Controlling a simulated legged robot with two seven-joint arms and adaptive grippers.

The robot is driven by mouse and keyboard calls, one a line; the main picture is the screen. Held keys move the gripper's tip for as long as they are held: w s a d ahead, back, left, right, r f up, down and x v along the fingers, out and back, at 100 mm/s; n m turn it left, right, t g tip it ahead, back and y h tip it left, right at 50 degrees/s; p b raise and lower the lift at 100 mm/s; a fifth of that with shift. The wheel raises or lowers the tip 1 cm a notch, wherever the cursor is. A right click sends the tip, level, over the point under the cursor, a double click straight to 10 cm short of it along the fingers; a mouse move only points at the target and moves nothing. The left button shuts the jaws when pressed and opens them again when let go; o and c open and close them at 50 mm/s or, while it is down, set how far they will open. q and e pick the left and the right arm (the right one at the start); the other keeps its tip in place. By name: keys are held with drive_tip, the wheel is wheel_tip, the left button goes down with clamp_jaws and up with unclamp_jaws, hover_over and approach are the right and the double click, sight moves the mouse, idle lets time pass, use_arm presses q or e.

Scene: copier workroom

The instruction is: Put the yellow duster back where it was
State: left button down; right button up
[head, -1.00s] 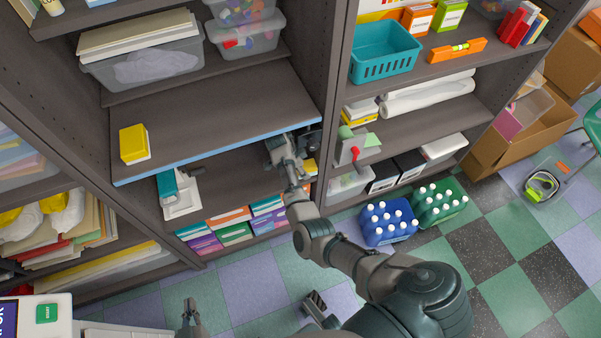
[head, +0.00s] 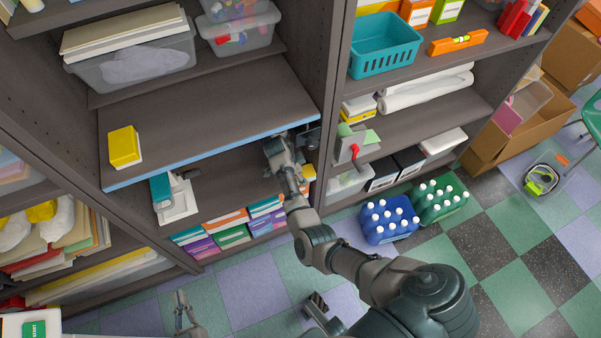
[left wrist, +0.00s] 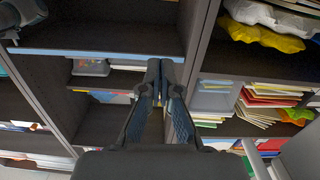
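A yellow block with a pale underside (head: 125,147), which looks like the duster, rests on the left end of the blue-edged shelf (head: 215,105). My right gripper (head: 277,152) is at the right end of that shelf, at and below its front edge, well apart from the block. Its fingertips are not clear, so I cannot tell if it is open or holds anything. A smaller yellow thing (head: 308,172) shows just right of it, partly hidden. My left gripper (head: 181,298) is low in front of the shelves; in the left wrist view its fingers (left wrist: 163,66) are together and empty.
Below the blue-edged shelf stand a teal and white object (head: 172,197) and several coloured boxes (head: 232,236). A grey device with a red lever (head: 349,150) stands in the right bay. Blue bottles (head: 389,220) and green bottles (head: 439,197) stand on the floor. The middle of the blue-edged shelf is clear.

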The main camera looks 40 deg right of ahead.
drive_tip(key=shift+o, duration=0.2)
drive_tip(key=shift+r, duration=0.15)
drive_tip(key=p+v, duration=0.1)
drive_tip(key=v, duration=0.4)
drive_tip(key=shift+r, duration=0.1)
drive_tip(key=shift+w+a+r, duration=0.1)
drive_tip(key=shift+w+a, duration=0.05)
drive_tip(key=shift+a, duration=0.3)
drive_tip(key=shift+w+a+r, duration=0.1)
drive_tip(key=shift+w+a, duration=0.05)
drive_tip(key=shift+a, duration=0.3)
drive_tip(key=w+a, duration=0.1)
drive_tip(key=a, duration=0.2)
drive_tip(key=w+a, duration=0.1)
drive_tip(key=a, duration=0.1)
drive_tip(key=w+a, duration=0.1)
drive_tip(key=a, duration=0.2)
drive_tip(key=shift+a+f, duration=0.25)
drive_tip(key=shift+a, duration=0.05)
use_arm(q)
drive_tip(key=shift+s+a+f+g+b, duration=0.1)
drive_tip(key=shift+s+f+g+b, duration=0.1)
drive_tip(key=shift+f+g+b, duration=0.15)
use_arm(e)
drive_tip(key=shift+w+a, duration=0.15)
drive_tip(key=shift+a, duration=0.4)
use_arm(q)
drive_tip(key=shift+s, duration=0.1)
